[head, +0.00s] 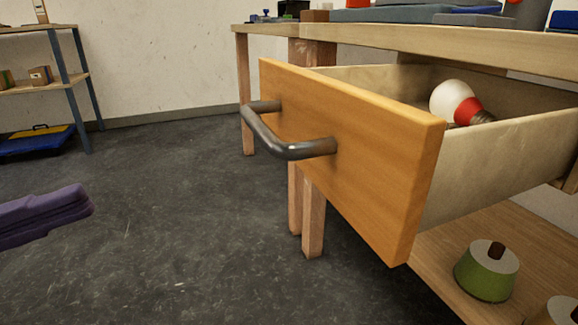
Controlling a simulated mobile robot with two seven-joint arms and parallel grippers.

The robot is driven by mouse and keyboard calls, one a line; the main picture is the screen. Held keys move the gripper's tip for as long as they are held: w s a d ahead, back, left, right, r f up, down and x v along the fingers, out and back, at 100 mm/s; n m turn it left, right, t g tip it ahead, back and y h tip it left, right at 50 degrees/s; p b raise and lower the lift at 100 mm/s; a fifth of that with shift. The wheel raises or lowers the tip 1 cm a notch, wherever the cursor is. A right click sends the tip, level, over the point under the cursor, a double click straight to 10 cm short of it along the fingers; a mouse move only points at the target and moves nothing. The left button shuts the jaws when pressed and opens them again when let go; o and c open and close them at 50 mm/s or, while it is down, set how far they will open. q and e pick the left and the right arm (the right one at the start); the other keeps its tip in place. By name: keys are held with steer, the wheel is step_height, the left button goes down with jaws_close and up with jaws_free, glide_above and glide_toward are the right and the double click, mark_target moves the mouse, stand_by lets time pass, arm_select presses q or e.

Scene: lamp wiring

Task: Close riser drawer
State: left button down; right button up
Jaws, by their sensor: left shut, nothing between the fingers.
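The riser drawer (350,160) stands pulled out well beyond the table edge in the head view. Its orange wooden front faces left and carries a dark metal bar handle (290,149). A white bulb with a red band (452,102) lies inside the drawer, its base partly hidden by the side wall. My left gripper (86,205), purple, comes in from the left edge. It is shut and empty, low in the picture, well left of the handle and not touching the drawer. My right gripper is not in view.
The wooden table (440,40) above the drawer bears several items. A lower shelf (445,262) holds a green spool (487,272). A shelf rack (65,85) stands at the far left with a blue case (36,140). The grey floor between gripper and drawer is clear.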

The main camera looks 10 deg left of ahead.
arm_select(q)
steer(key=b+x, duration=0.1)
steer(key=x, duration=1.3)
steer(key=shift+s+b, duration=0.2)
steer(key=shift+b, duration=0.2)
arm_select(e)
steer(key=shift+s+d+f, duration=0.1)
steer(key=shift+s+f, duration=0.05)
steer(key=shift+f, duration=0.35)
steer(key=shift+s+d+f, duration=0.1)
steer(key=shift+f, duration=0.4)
arm_select(q)
steer(key=shift+d+f, duration=0.1)
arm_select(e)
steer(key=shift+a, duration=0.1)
